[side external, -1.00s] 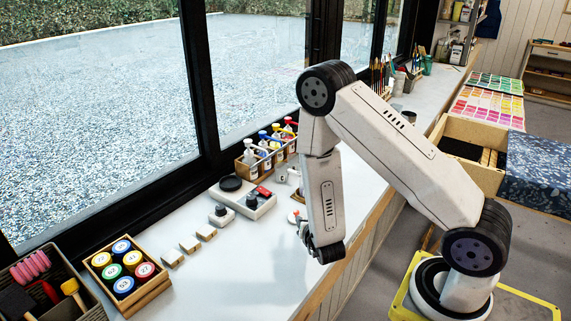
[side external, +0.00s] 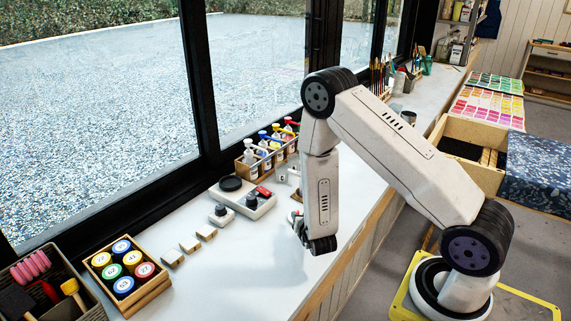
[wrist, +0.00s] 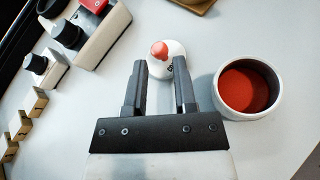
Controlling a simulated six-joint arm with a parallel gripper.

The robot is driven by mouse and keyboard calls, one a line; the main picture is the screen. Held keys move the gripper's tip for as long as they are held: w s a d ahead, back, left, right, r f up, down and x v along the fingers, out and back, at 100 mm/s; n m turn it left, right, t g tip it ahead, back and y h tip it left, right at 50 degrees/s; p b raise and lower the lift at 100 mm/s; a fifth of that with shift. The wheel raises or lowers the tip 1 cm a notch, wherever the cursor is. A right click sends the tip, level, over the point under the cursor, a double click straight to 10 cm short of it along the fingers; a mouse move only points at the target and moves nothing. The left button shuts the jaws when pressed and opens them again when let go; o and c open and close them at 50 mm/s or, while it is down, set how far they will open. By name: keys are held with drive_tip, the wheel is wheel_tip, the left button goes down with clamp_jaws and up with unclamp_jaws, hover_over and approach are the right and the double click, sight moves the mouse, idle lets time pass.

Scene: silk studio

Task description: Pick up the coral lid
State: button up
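The coral lid (wrist: 166,62) shows in the wrist view as a white disc with a coral knob, lying on the pale worktop. My gripper (wrist: 160,70) is open and empty, with its two fingertips at the near side of the lid and the knob in line with the gap between them. I cannot tell the height of the fingertips above the worktop. A white round pot (wrist: 222,101) with red-orange contents stands open just right of the right finger. In the side external view my gripper (side external: 300,232) is low over the worktop, and the lid and pot are mostly hidden.
A grey device (side external: 262,209) with dark knobs and small wooden-based blocks (side external: 190,244) stand to the left. A crate of bottles (side external: 247,169) is behind, by the window. A wooden box of coloured jars (side external: 147,293) is at the front left. The front middle worktop is clear.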

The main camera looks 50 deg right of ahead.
sight(298, 213)
drive_tip(key=shift+x, duration=1.7)
clamp_jaws()
